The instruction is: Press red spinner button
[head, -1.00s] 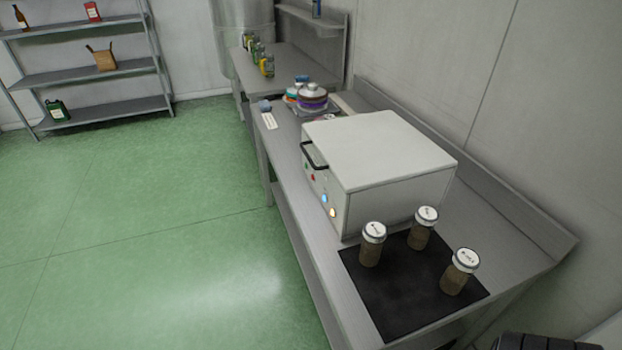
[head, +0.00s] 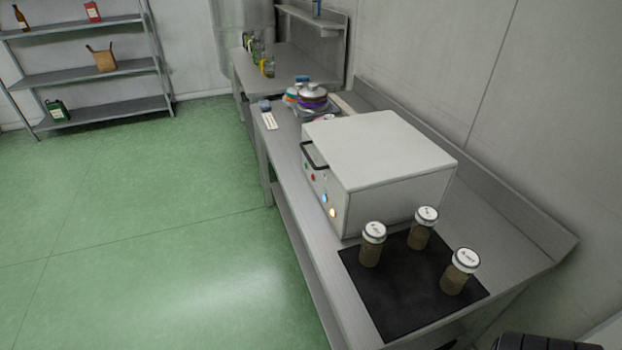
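The spinner is a white box-shaped machine (head: 385,150) on the metal bench, with a black handle (head: 312,157) on its left-facing front. A small red button (head: 313,178) shows on that front panel, below the handle. A blue light (head: 325,198) and an orange light (head: 332,212) glow nearer to me on the same panel. The panel is seen at a steep angle, so its small parts are hard to make out. Neither of my grippers is in view.
Several lidded jars stand on a black mat (head: 390,316) at the bench's near end; one jar (head: 371,245) is close to the machine. Stacked round items (head: 312,97) sit behind the machine. The green floor (head: 150,220) left of the bench is clear.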

